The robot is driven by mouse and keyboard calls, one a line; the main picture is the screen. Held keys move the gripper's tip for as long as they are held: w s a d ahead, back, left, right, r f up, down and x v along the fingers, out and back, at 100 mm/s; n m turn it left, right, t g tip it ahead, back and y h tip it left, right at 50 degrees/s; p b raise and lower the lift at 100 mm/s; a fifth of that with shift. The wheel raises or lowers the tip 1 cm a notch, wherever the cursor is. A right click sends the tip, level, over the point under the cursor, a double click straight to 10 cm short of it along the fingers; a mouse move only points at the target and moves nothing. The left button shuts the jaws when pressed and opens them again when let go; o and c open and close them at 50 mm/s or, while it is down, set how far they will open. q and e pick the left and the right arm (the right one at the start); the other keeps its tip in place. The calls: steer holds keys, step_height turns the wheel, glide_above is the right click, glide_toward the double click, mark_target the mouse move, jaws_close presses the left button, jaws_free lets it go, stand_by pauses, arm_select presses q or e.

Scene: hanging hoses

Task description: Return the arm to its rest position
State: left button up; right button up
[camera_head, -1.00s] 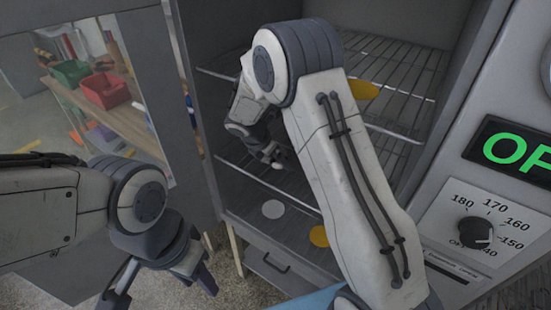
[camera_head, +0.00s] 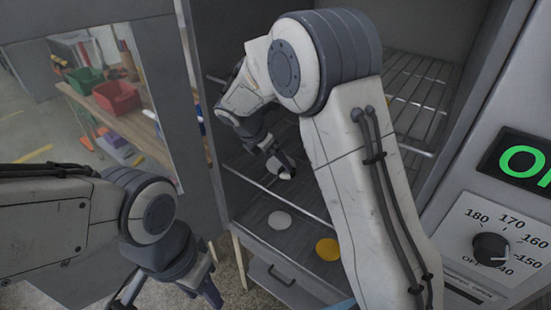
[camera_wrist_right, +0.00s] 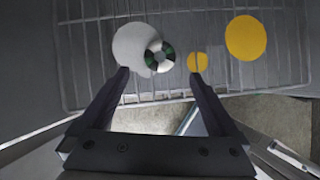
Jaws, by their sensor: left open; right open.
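My right arm reaches into the open oven-like cabinet (camera_head: 225,190), and its gripper (camera_head: 275,160) is inside by the racks. In the right wrist view that gripper (camera_wrist_right: 158,76) is open, with nothing between its fingers. Beyond the fingertips lies a white disc (camera_wrist_right: 130,42) on a wire rack, with a small black, white and green ring (camera_wrist_right: 150,63) overlapping its edge. My left gripper (camera_head: 168,298) is open and empty at the lower left of the head view, outside the cabinet; its lower end is cut off by the frame.
A white disc (camera_head: 280,220) and a yellow disc (camera_head: 327,249) lie low in the cabinet. Wire shelves (camera_head: 415,85) are partly behind my right arm. A control panel with a dial (camera_head: 491,249) stands right. Red (camera_head: 116,97) and green (camera_head: 84,80) bins show at left.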

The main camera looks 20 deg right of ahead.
steer(key=s+d+f+m+y, duration=0.1)
steer(key=s+m+y, duration=0.2)
steer(key=s+m, duration=0.75)
steer(key=s+d+f+m+y, duration=0.1)
steer(key=s+d+m+y, duration=0.1)
steer(key=s+m, duration=0.85)
steer(key=s+a+r+n+g+y, duration=0.1)
steer(key=s+a+r+n, duration=0.4)
steer(key=s+a, duration=0.7)
steer(key=shift+s+a+r+g, duration=0.15)
steer(key=shift+a+r+g, duration=0.2)
steer(key=shift+a+g, duration=0.75)
